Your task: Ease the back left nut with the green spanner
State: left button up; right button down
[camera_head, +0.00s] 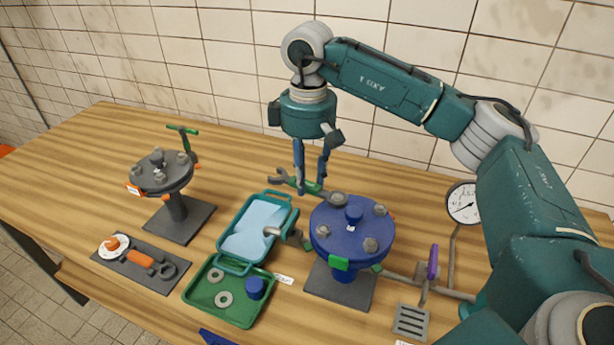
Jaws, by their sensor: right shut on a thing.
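The green spanner (308,187) has a green handle and grey ends, and one open jaw points left. My right gripper (311,189) points down with its blue fingers shut on the spanner's handle. The blue round flange (350,238) stands on a grey base plate and carries several grey nuts around a blue centre cap. The back left nut (338,199) sits at its back left rim. The spanner's right end lies close beside this nut; I cannot tell whether it is seated on it. My left gripper is not in view.
Left of the flange are a blue-lined tray (239,266) and a green tray (204,309) with washers. A gauge (464,203) and a purple-handled valve (432,262) stand at right.

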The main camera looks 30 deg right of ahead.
jog(key=shift+w+d+r+m, duration=0.1)
jog(key=shift+d+m, duration=0.1)
jog(key=shift+m, duration=0.2)
jog(key=shift+r+p, duration=0.3)
jog(key=shift+r, duration=0.1)
jog(key=shift+r+p, duration=1.15)
jog(key=shift+r, duration=0.5)
